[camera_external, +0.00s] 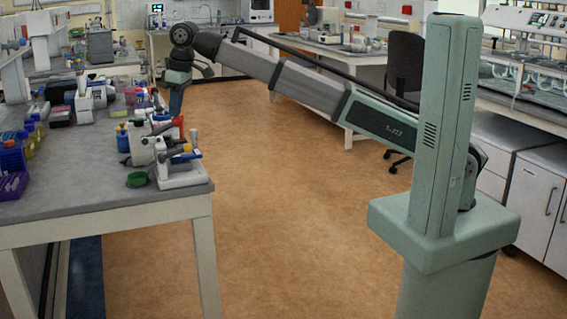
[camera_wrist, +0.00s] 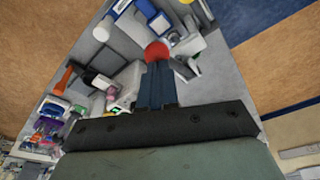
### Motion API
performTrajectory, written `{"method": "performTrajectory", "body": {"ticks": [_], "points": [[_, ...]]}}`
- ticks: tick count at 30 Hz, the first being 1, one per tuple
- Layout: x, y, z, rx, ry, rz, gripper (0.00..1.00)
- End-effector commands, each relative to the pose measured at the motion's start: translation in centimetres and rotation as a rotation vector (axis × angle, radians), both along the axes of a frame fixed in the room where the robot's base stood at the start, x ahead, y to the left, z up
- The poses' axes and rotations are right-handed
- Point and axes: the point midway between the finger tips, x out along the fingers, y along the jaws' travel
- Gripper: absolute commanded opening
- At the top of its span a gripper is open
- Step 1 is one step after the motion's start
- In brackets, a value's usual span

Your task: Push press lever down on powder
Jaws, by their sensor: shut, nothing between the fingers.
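A small white press (camera_external: 180,176) stands at the near right corner of the grey bench, with a pale upright post and blue and yellow parts on it. A red knob, which looks like the end of a lever, shows in the wrist view (camera_wrist: 157,51), just beyond my fingertips. My gripper (camera_external: 175,104) points down above the bench, behind the press; in the wrist view its dark blue fingers (camera_wrist: 157,72) are shut and empty. Whether the fingertips touch the red knob I cannot tell. The powder cannot be made out.
A green dish (camera_external: 137,179) and a white bottle (camera_external: 139,143) stand left of the press. Blue and purple racks (camera_external: 12,157) and several bottles crowd the bench's left and back. The bench edge (camera_external: 115,208) is close to the press; open floor (camera_external: 285,220) lies to the right.

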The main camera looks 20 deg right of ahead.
Motion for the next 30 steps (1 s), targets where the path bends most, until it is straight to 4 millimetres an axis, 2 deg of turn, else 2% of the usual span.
{"method": "performTrajectory", "body": {"ticks": [30], "points": [[0.0, -0.4, -1.5, 0.001, 0.000, 0.000, 0.00]]}}
